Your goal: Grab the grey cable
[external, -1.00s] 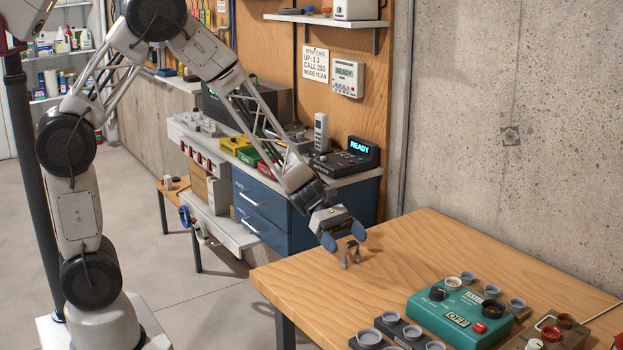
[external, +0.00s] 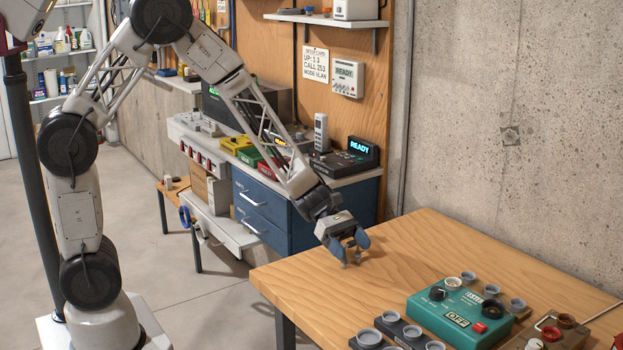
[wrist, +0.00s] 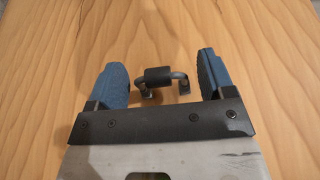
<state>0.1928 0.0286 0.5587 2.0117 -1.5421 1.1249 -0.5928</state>
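The grey cable (wrist: 180,75) is a short bent piece with a black sleeve in its middle and small metal-like ends. It sits on the wooden table (external: 310,285). In the wrist view it lies between the two blue fingers, with a visible gap on each side. My gripper (external: 350,246) is open and low over the table near its far left part. In the external view the fingers cover most of the cable, and only its lower ends (external: 356,262) show below them. Whether the fingertips touch the table cannot be told.
A teal tester box (external: 455,310) with knobs and an OFF label stands to the right on the table. Grey cups and a brown box (external: 558,328) surround it. The wood around the cable is clear. A concrete wall (external: 510,150) rises behind.

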